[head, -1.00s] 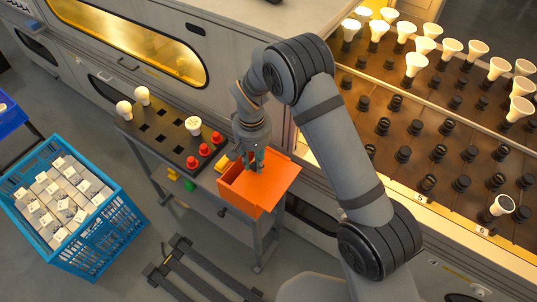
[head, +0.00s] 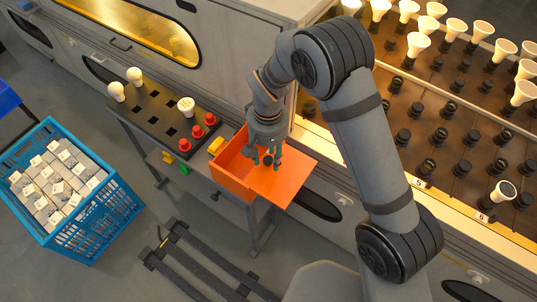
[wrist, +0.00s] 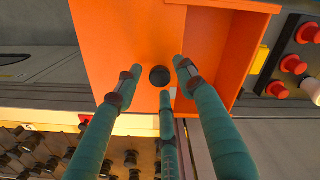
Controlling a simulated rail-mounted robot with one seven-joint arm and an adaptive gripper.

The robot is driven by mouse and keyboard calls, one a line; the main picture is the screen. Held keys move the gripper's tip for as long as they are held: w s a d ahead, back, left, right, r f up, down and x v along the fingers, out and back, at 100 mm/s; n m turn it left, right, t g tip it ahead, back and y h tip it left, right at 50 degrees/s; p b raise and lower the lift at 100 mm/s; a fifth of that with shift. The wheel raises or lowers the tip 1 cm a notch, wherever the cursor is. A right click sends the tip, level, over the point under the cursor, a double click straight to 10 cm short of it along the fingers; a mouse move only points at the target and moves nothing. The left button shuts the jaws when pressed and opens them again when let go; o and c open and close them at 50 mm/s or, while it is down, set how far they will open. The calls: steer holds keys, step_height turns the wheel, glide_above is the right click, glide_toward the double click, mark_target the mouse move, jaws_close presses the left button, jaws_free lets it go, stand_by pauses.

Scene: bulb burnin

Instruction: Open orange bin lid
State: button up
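The orange bin (head: 229,183) stands at the right end of the black socket panel. Its flat orange lid (head: 298,172) sits shifted to the right and overhangs the bin's right side. Part of the bin's inside shows on the left in the head view; it also shows at the right in the wrist view (wrist: 217,50). A round black knob (wrist: 160,76) is on the lid (wrist: 115,40). My three-fingered gripper (wrist: 160,80) points down over the knob. Its fingertips are spread around the knob, with visible gaps. The gripper also shows in the head view (head: 267,158).
The socket panel (head: 150,120) holds white bulbs and red pieces. A yellow block (head: 216,146) lies beside the bin. A blue crate (head: 95,235) of boxed items stands on the floor at left. A rack of sockets with bulbs (head: 440,110) fills the right side.

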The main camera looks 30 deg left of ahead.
step_height(320, 180, up, 12)
stand_by(0.7)
stand_by(0.4)
step_height(320, 180, down, 12)
steer(key=shift+f, duration=0.1)
steer(key=shift+w+a, duration=0.1)
steer(key=shift+w, duration=0.05)
steer(key=shift+a, duration=0.4)
steer(key=shift+d, duration=0.1)
